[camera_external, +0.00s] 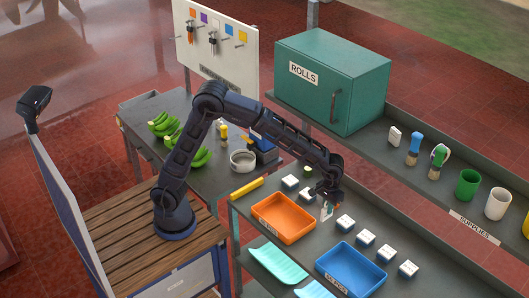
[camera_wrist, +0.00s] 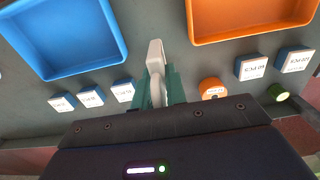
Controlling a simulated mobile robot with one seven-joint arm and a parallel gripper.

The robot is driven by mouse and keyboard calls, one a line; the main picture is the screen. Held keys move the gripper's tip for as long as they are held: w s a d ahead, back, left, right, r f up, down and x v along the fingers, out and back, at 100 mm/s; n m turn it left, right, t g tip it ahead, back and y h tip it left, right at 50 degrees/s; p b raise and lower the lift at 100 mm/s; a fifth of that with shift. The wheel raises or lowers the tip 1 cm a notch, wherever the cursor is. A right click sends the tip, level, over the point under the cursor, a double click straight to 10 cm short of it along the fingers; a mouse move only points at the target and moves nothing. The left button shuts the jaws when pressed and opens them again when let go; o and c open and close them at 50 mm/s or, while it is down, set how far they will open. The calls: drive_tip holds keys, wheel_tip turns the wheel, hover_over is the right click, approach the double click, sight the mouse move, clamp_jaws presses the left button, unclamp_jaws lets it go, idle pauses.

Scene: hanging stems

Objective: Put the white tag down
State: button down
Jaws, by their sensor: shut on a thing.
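The white tag (camera_wrist: 154,58) is between the green fingers of my gripper (camera_wrist: 160,90) in the wrist view. My gripper is shut on it, and the fingers hide part of it. In the external view my gripper (camera_external: 327,200) points down over the grey bench, with the small white tag (camera_external: 325,213) below the wrist. I cannot tell whether the tag touches the bench.
A blue tray (camera_external: 335,283) stands nearer the front; it is at upper left in the wrist view (camera_wrist: 118,30). An orange roll (camera_wrist: 212,88) lies close to the fingers' right. Bare bench (camera_wrist: 160,20) shows between the trays. A teal cabinet (camera_external: 350,75) stands behind.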

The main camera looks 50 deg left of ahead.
wheel_tip(320, 180, down, 12)
drive_tip(key=shift+f, duration=0.2)
idle(0.4)
drive_tip(key=c, duration=1.4)
unclamp_jaws()
drive_tip(key=shift+f, duration=0.1)
drive_tip(key=shift+c, duration=0.2)
